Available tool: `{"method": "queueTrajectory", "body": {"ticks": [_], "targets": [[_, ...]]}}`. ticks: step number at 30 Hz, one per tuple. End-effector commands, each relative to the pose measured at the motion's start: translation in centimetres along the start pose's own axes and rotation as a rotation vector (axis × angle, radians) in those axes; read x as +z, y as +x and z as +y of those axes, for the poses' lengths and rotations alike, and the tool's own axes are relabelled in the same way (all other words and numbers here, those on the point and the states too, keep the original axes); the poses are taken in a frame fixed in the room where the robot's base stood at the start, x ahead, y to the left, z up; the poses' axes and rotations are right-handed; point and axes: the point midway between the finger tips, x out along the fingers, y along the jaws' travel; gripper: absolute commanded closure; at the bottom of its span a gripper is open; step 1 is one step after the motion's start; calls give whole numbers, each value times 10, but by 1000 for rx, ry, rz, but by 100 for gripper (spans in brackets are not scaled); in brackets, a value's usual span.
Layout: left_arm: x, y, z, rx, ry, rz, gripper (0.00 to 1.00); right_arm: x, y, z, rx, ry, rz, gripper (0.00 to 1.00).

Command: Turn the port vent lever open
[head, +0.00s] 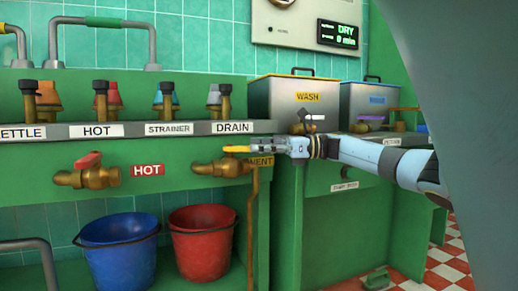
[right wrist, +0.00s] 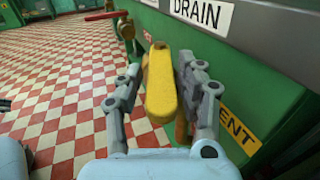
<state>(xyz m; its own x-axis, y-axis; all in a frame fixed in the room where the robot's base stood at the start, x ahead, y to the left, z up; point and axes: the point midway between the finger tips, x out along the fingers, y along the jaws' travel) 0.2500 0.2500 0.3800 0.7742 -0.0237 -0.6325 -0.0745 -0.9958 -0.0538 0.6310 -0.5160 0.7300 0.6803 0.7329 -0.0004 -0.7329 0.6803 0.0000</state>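The yellow vent lever (head: 236,148) sits on top of a brass valve (head: 220,168) on the green front, left of a partly hidden yellow VENT label (head: 262,161). The lever lies roughly level, pointing right toward my right gripper (head: 283,147). In the right wrist view, the yellow lever (right wrist: 161,88) lies between the two fingers of my right gripper (right wrist: 165,88). The fingers are apart, with a clear gap on the left and the right finger close to the lever; I cannot tell if it touches. My left gripper is not in view.
A red-levered brass valve (head: 88,172) labelled HOT stands to the left. A blue bucket (head: 119,246) and a red bucket (head: 202,241) stand below. A thin brass pipe (head: 252,215) runs down beside the valve. The WASH tank (head: 290,98) stands behind my right arm.

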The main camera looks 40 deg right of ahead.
Motion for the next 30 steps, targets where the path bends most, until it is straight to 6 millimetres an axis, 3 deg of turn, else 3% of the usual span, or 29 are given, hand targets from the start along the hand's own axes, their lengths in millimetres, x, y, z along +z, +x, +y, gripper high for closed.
{"method": "queueTrajectory", "body": {"ticks": [13,24,30], "targets": [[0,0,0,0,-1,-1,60,-1,-8,0,-2,0,3,50],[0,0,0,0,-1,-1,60,-2,-85,-1,-4,3,5,50],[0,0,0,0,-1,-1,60,-1,-113,-1,-3,1,1,50]]}}
